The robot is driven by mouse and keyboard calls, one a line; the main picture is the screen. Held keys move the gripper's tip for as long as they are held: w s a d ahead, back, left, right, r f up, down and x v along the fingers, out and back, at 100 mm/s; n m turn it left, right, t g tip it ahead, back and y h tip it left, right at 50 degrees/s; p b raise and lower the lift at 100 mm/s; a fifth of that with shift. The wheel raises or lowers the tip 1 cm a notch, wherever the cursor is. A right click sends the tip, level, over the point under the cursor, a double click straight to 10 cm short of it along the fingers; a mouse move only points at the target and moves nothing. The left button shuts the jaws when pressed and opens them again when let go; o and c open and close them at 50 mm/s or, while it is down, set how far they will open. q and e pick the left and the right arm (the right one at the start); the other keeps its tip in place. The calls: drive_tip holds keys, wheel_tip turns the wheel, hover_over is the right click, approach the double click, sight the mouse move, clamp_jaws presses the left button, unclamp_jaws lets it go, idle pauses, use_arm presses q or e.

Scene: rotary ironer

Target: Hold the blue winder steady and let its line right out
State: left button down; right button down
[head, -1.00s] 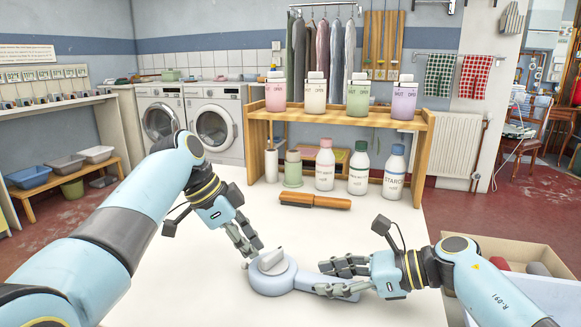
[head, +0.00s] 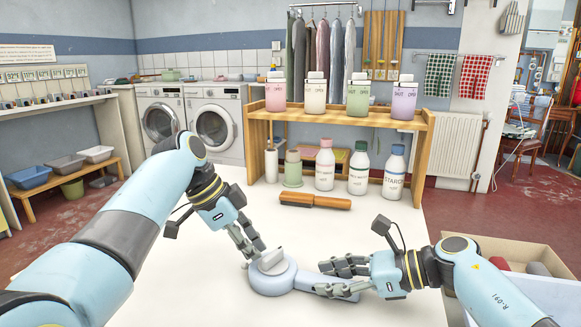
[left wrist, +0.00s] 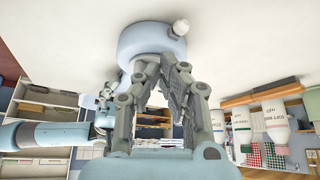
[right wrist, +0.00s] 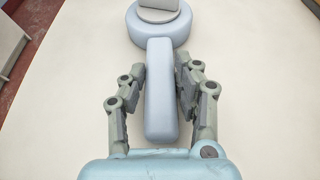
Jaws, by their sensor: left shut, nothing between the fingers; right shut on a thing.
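The blue winder (head: 273,279) lies flat on the white table, with a round body and a straight handle pointing right. A pale grey raised piece (head: 267,262) stands on top of the body. My right gripper (head: 330,278) is shut on the handle (right wrist: 160,95), its fingers on both sides of it in the right wrist view. My left gripper (head: 257,252) is shut and empty, its fingertips close beside the raised piece. In the left wrist view they are by the winder body (left wrist: 150,42), near a white knob (left wrist: 180,26). I cannot tell whether they touch. No line shows.
A brown-handled brush (head: 315,201) lies behind the winder. Several bottles (head: 325,165) stand farther back under a wooden shelf (head: 340,119) holding pastel containers. A cardboard box (head: 510,262) is at the right. The table around the winder is clear.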

use_arm(q)
drive_tip(key=shift+s, duration=0.25)
drive_tip(key=shift+s, duration=0.4)
drive_tip(key=shift+s+d, duration=0.25)
drive_tip(key=shift+s, duration=0.15)
drive_tip(key=shift+s+d, duration=0.1)
drive_tip(key=shift+s, duration=0.05)
drive_tip(key=shift+s+a, duration=0.15)
drive_tip(key=shift+a, duration=0.15)
wheel_tip(320, 180, up, 6)
idle(0.6)
drive_tip(key=shift+a, duration=0.1)
